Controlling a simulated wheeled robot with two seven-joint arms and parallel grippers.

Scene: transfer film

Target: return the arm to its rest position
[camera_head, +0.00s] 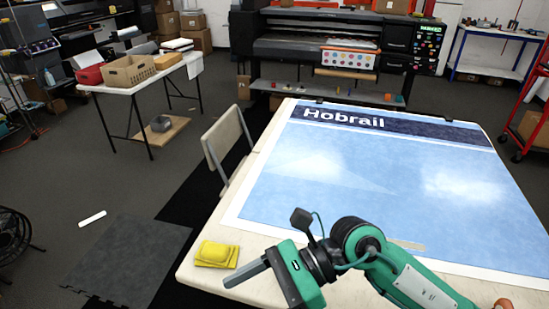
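My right arm, green and black, comes in from the lower right over the near edge of the table. Its gripper (247,272) points left, with grey fingers just below and right of a yellow block or pad (215,253). The fingers look apart from the yellow pad. I see no object in them, but the finger gap is hidden from this angle. My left arm and gripper are out of view. A blue printed sheet with "Hobrail" on a dark band (400,170) lies flat on the table, partly covered by my arm.
The pale table (206,270) fills the right front. A chair (227,142) stands at its left side. A side table with boxes (128,72) is at the back left, a large printer (330,50) at the back. A white strip (92,218) lies on the open floor.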

